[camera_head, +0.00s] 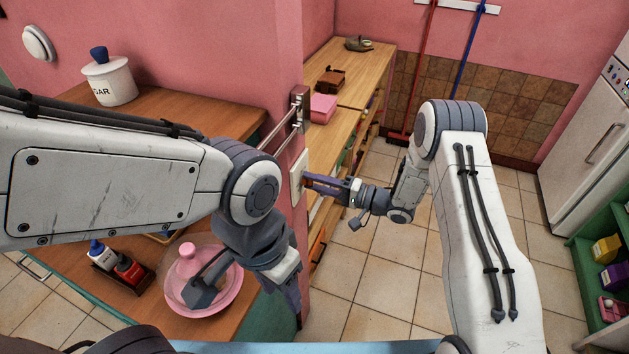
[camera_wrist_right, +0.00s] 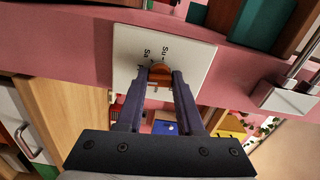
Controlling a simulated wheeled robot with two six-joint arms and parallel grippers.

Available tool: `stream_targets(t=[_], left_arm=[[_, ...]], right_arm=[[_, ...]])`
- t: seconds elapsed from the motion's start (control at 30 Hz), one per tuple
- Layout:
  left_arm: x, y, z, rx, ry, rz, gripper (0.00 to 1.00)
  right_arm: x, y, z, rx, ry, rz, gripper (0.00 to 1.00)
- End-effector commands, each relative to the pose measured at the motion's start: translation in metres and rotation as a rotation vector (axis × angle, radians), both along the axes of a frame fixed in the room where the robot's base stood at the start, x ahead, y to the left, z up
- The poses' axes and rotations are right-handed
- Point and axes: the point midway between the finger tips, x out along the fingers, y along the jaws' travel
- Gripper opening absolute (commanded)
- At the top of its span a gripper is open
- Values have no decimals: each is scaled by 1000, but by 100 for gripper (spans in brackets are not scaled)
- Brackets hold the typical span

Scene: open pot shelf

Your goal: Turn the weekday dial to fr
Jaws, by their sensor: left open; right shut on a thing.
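The weekday dial is a white square plate (camera_head: 299,178) on the end face of the pink wall, seen nearly edge-on in the head view. In the right wrist view the plate (camera_wrist_right: 195,52) shows black letters, "Su" and "Sa" among them, around an orange-brown knob (camera_wrist_right: 161,72). My right gripper (camera_head: 308,180) is at the plate, and its two fingers (camera_wrist_right: 162,80) are shut on the knob. The fingers hide part of the lettering, so the pointed-at day cannot be read. My left gripper (camera_head: 295,300) is open and empty, low beside the counter's right end.
A pink lidded dish (camera_head: 205,285) and a caddy of bottles (camera_head: 122,265) stand on the left counter, below my left arm. A metal rail (camera_head: 283,130) sticks out near the plate. Wooden shelves (camera_head: 345,115) run behind it. The tiled floor (camera_head: 390,280) is clear.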

Motion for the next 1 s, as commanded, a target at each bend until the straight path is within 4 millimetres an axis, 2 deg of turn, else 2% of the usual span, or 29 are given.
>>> stream_targets(t=[0.33,0.8,0.83,0.87,0.9,1.0], left_arm=[[0,0,2,0,0,0,50],[0,0,2,0,0,0,50],[0,0,2,0,0,0,50],[0,0,2,0,0,0,50],[0,0,2,0,0,0,50],[0,0,2,0,0,0,50]], right_arm=[[1,-1,0,40,97,-4,0],[1,-1,0,44,106,-5,0],[1,-1,0,44,106,-5,48],[1,-1,0,44,106,-5,59],[1,-1,0,43,106,-4,66],[1,-1,0,43,107,-3,66]])
